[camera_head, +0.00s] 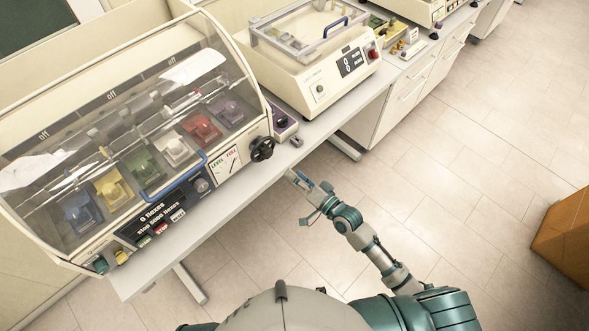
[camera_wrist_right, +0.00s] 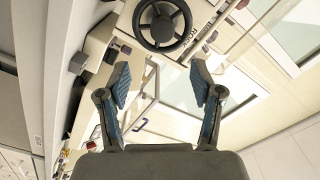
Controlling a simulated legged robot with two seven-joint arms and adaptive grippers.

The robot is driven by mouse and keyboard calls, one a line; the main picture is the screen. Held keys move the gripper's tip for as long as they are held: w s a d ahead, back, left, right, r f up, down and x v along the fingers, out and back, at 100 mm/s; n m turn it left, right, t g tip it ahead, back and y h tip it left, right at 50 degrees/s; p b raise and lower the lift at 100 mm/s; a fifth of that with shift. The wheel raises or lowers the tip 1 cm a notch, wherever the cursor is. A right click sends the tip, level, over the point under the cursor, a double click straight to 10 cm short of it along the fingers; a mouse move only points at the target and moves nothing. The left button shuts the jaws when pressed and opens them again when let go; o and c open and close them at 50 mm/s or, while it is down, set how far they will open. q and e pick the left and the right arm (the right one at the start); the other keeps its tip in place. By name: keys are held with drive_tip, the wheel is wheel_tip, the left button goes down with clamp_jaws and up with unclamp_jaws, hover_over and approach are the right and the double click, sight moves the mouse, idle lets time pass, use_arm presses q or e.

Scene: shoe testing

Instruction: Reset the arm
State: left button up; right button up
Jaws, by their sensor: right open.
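My right arm (camera_head: 368,241) reaches up from the lower right in the head view. Its gripper (camera_head: 303,182) is at the front edge of the bench, below the black knob of the large testing machine. In the right wrist view the two blue-padded fingers of the right gripper (camera_wrist_right: 160,88) are spread apart with nothing between them. A black handwheel (camera_wrist_right: 162,24) shows beyond the fingertips, apart from them. My left gripper is not seen in either view.
The flex testing machine (camera_head: 120,150) with a clear curved cover stands on the bench (camera_head: 190,237). A second machine (camera_head: 320,75) with a blue handle stands behind it. A brown box (camera_head: 565,238) is at the far right. The tiled floor between is clear.

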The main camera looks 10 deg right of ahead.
drive_tip(key=s+d+f+g+h, duration=0.2)
drive_tip(key=d+f, duration=0.2)
drive_tip(key=f, duration=0.7)
drive_tip(key=s+d+f+n+g+h, duration=0.1)
drive_tip(key=s+d+f+h, duration=0.15)
drive_tip(key=f, duration=0.95)
drive_tip(key=s+d+f+g+h, duration=0.2)
drive_tip(key=d+f+h, duration=0.15)
drive_tip(key=f, duration=0.75)
drive_tip(key=s+d+f+n+g+h, duration=0.1)
drive_tip(key=s+d+f+g, duration=0.1)
drive_tip(key=s+f, duration=0.55)
drive_tip(key=s+d+f+n+g, duration=0.1)
drive_tip(key=s+d+f+g, duration=0.15)
drive_tip(key=s+f, duration=0.5)
drive_tip(key=s+f+n+g, duration=0.1)
drive_tip(key=s+f, duration=0.3)
drive_tip(key=s, duration=0.7)
drive_tip(key=s+d+f+n+g+h, duration=0.1)
drive_tip(key=s+f+n+g, duration=0.1)
drive_tip(key=s, duration=1)
wheel_tip(320, 180, down, 2)
drive_tip(key=shift+s+d+f+g+h+b, duration=0.15)
drive_tip(key=shift+s+d+g+h+b, duration=0.15)
drive_tip(key=shift+g+b, duration=0.2)
drive_tip(key=shift+w, duration=0.1)
